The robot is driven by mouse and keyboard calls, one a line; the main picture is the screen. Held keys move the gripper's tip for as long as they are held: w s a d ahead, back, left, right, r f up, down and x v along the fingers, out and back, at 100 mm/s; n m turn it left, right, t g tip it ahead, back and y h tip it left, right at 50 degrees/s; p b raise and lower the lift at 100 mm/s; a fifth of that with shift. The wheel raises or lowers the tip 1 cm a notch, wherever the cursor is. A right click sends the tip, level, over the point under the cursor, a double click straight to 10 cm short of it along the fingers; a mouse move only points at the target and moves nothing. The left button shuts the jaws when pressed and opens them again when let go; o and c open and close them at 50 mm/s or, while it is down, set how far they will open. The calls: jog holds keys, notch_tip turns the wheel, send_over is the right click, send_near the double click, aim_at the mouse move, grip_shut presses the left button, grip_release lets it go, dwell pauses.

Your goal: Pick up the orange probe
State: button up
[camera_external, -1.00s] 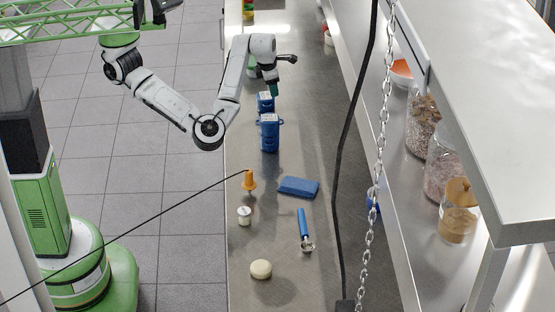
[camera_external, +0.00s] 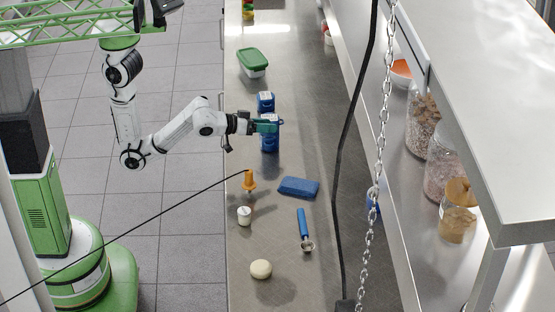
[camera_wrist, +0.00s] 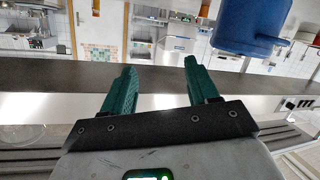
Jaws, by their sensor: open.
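The orange probe (camera_external: 249,180) stands on the steel counter near its left edge, with a black cable running from its top down to the lower left. My gripper (camera_external: 268,126) is above the counter, farther back than the probe, in front of or beside a blue container. In the wrist view my gripper (camera_wrist: 158,85) shows two green fingers spread apart with nothing between them. The probe is not visible in the wrist view.
Two blue containers (camera_external: 269,144) stand behind the probe; one shows in the wrist view (camera_wrist: 235,25). A blue sponge (camera_external: 298,187), white cup (camera_external: 244,215), blue-handled tool (camera_external: 303,224) and pale round object (camera_external: 261,269) lie around it. A chain (camera_external: 384,120) hangs at right.

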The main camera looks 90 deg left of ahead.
aim_at(253, 181)
jog(key=s+d+f+m+h, duration=0.2)
jog(key=s+d+m, duration=0.1)
jog(key=s+d, duration=0.1)
jog(key=s+d+f+m+g+h, duration=0.1)
jog(key=s+d+f+m+h, duration=0.1)
jog(key=s+d+m, duration=0.1)
jog(key=s+d+f+m+h+p, duration=0.1)
jog(key=s+d+f+m+h, duration=0.1)
jog(key=s+d, duration=0.3)
jog(key=shift+s+d+f+m+g, duration=0.15)
jog(key=shift+s+f+m, duration=0.05)
jog(key=shift+s, duration=0.25)
jog(key=shift+s+d+f+m+g, duration=0.15)
jog(key=shift+s+m, duration=0.05)
jog(key=shift+s, duration=0.25)
jog(key=shift+w+d+f, duration=0.15)
jog(key=shift+w+f, duration=0.05)
jog(key=shift+f, duration=0.05)
jog(key=x, duration=0.4)
jog(key=shift+w+f+p, duration=0.15)
jog(key=shift+w+p, duration=0.1)
jog(key=shift+p, duration=0.05)
jog(key=shift+p+x, duration=0.6)
jog(key=shift+x, duration=2.15)
jog(key=shift+f, duration=0.15)
jog(key=shift+c, duration=0.3)
jog(key=c, duration=1)
